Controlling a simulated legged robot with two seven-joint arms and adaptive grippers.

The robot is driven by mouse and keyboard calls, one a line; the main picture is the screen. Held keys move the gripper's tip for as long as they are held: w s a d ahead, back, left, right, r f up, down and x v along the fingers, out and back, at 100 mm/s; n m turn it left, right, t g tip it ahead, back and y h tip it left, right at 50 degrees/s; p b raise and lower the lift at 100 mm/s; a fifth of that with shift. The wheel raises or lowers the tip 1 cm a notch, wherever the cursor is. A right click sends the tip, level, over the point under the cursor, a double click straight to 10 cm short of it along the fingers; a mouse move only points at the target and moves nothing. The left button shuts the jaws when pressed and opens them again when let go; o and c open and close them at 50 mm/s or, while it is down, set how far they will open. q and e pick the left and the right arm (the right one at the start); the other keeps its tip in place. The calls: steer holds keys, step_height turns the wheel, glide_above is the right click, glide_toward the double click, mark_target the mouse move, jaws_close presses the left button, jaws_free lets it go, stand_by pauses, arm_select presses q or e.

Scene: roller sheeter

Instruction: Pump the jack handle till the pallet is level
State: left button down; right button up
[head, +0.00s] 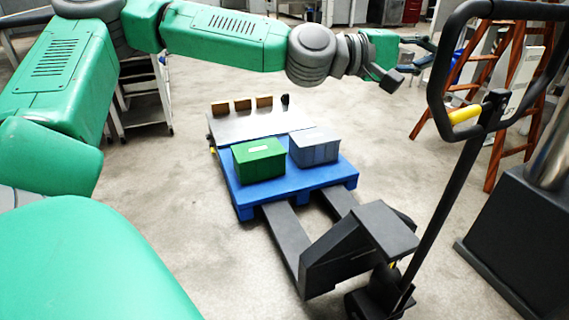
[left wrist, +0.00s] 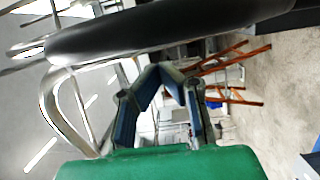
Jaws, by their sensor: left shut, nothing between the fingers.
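The pallet jack (head: 345,245) stands at the lower right, its two dark forks running under the blue pallet (head: 245,197). Its black jack handle (head: 452,195) rises tilted to the right and ends in a large loop with a yellow part. My left gripper (head: 423,56) is shut and empty, just left of the loop and apart from it in the picture. In the left wrist view its fingers (left wrist: 163,76) show below a thick black bar (left wrist: 170,32), apparently the handle loop. I cannot tell the pallet's exact tilt. My right gripper is out of view.
A green box (head: 258,161) and a grey box (head: 314,147) sit on the pallet. Behind them is a pale plate (head: 238,125) with small blocks. A wooden ladder (head: 505,150) and a dark pedestal (head: 520,235) stand right. Floor at left is clear.

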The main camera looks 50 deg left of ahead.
arm_select(q)
steer(key=shift+d+r, duration=0.1)
steer(key=shift+d, duration=0.7)
steer(key=shift+s, duration=0.2)
steer(key=s+d, duration=0.4)
steer(key=d, duration=0.6)
steer(key=shift+d+f, duration=0.2)
steer(key=shift+d, duration=0.1)
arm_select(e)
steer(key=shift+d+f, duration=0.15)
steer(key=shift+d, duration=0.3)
arm_select(q)
steer(key=shift+s+d+f+b, duration=0.15)
steer(key=shift+s+d, duration=0.2)
steer(key=shift+d, duration=0.55)
steer(key=shift+s+d+f+b, duration=0.15)
steer(key=shift+s+d, duration=0.2)
steer(key=shift+d, duration=0.55)
steer(key=shift+s+d+f+b, duration=0.15)
steer(key=shift+s+d, duration=0.2)
steer(key=shift+d, duration=0.55)
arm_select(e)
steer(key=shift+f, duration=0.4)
